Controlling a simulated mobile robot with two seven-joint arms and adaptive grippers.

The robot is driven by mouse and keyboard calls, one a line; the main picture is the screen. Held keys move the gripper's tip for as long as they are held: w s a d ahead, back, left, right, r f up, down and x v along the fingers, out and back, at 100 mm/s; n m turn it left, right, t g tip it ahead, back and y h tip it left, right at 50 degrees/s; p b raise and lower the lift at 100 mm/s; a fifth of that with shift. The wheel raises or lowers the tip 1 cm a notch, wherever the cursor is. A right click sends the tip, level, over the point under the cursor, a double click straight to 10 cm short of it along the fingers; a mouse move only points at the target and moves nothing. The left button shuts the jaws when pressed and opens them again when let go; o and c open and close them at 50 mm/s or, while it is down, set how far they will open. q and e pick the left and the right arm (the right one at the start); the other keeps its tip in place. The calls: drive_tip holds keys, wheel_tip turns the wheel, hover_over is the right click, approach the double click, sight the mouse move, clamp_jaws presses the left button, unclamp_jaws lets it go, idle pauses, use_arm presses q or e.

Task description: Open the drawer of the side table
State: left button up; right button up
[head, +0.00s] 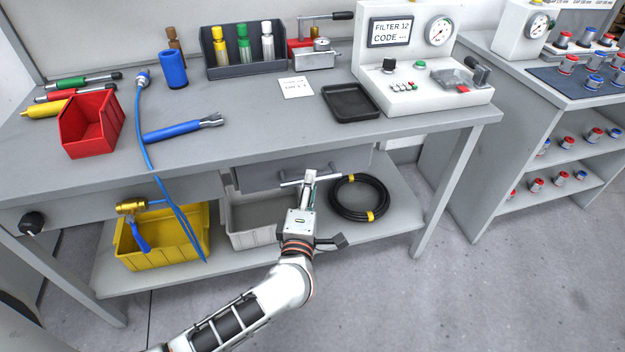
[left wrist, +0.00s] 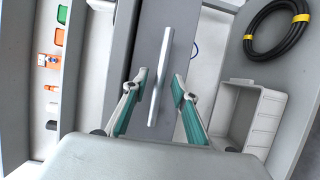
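The side table's grey drawer (head: 262,178) sits under the worktop; its front looks shut or nearly so. Its silver bar handle (head: 290,184) crosses the front and also shows in the left wrist view (left wrist: 164,62), running lengthwise there. My left gripper (head: 309,180) is at the handle. In the left wrist view its two fingers (left wrist: 160,84) are apart, one on each side of the handle, with a gap visible on both sides. Whether either finger touches the bar cannot be told. My right gripper is in neither view.
Below the drawer, the lower shelf (head: 398,222) holds a grey bin (head: 250,225), a yellow bin (head: 165,248) and a coiled black hose (head: 345,212). A blue hose (head: 150,160) hangs over the worktop's front edge. Open floor (head: 480,290) lies at the right front.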

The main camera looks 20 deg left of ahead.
use_arm(q)
drive_tip(key=shift+x, duration=0.9)
drive_tip(key=shift+w, duration=0.25)
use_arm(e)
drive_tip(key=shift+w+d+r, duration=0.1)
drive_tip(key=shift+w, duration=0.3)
use_arm(q)
clamp_jaws()
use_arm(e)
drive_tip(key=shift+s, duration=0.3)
use_arm(q)
drive_tip(key=shift+s, duration=0.1)
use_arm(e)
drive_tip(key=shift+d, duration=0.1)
